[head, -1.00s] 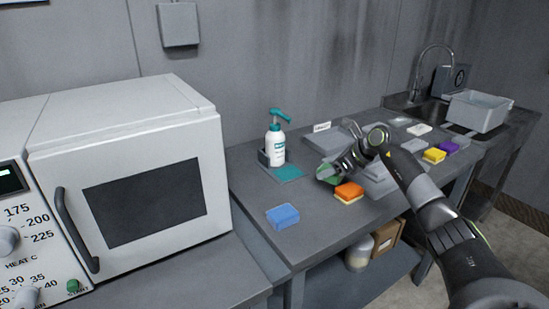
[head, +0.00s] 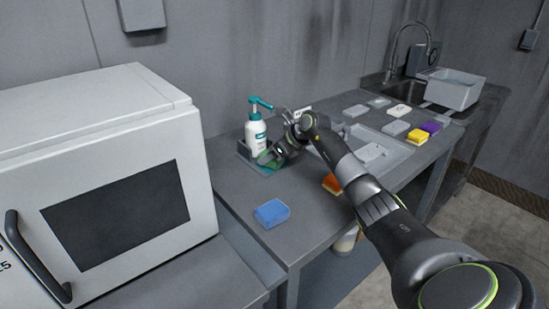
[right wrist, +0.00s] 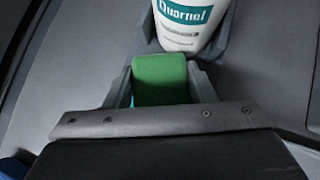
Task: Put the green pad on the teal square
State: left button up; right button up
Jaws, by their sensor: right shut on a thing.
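The green pad (head: 265,158) is held in my right gripper (head: 272,157), over the teal square (head: 266,170) in front of the pump bottle. In the right wrist view the green pad (right wrist: 160,78) sits between the two fingers, which are shut on it. Slivers of teal show beside the pad there; the gripper and pad hide most of the square. I cannot tell whether the pad touches the square. My left gripper is not in view.
A white pump bottle (head: 256,136) stands in a grey holder just behind the pad, also close in the right wrist view (right wrist: 190,22). A blue sponge (head: 272,213) lies nearer the front edge. An orange sponge (head: 332,184) is partly behind my arm. An oven (head: 110,190) stands left.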

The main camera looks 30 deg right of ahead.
jog(key=shift+d+f, duration=0.2)
jog(key=shift+d, duration=0.1)
jog(key=shift+w+a+f, duration=0.1)
jog(key=shift+a, duration=0.2)
jog(key=o, duration=0.7)
jog(key=shift+c, duration=0.2)
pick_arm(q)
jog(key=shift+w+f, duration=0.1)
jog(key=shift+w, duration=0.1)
pick_arm(e)
jog(key=o, duration=0.3)
jog(key=shift+d, duration=0.1)
jog(key=shift+r, duration=0.25)
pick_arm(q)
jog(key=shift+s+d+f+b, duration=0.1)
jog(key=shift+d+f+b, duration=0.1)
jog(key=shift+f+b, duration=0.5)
pick_arm(e)
jog(key=v, duration=1.1)
jog(key=shift+s+r, duration=0.25)
jog(key=shift+s, duration=0.1)
jog(key=shift+d, duration=0.15)
